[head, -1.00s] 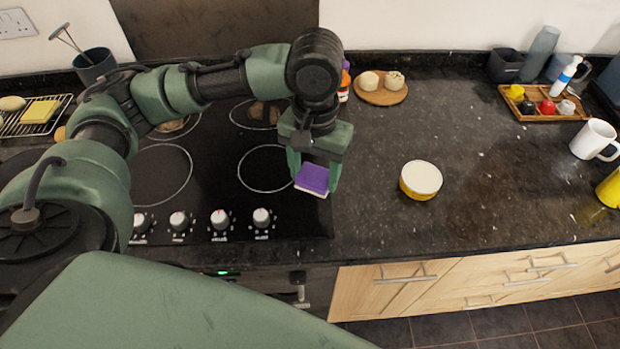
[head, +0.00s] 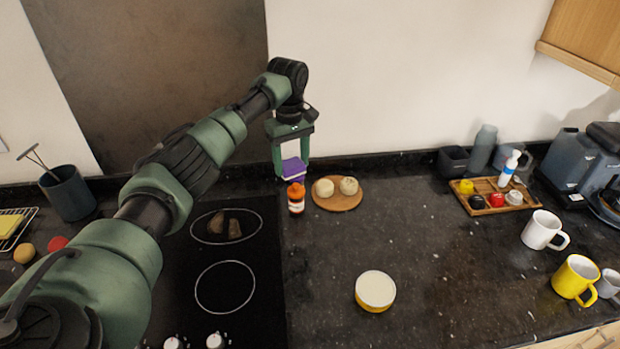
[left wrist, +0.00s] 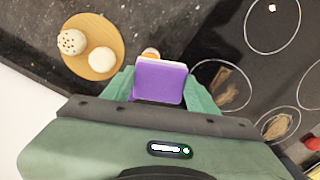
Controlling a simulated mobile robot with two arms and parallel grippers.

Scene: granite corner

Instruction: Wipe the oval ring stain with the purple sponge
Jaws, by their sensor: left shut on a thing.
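The purple sponge (head: 292,172), with a pale layer on one side, is held between the fingers of my left gripper (head: 292,165). In the head view it appears behind the orange-capped bottle, near the back wall. In the left wrist view the sponge (left wrist: 160,80) fills the space between the green fingers. Brown patches (head: 234,229) lie inside a white burner ring on the black hob (head: 262,275). I cannot make out a separate oval ring stain; the white rings look like burner markings. My right gripper is out of view.
The orange-capped bottle (head: 296,200) stands beside a round wooden board (head: 338,203) with two pale round items. A yellow-and-white tub (head: 375,290) sits on the granite. A tray (head: 480,207), mugs (head: 543,230) and a coffee machine stand right. The middle worktop is mostly clear.

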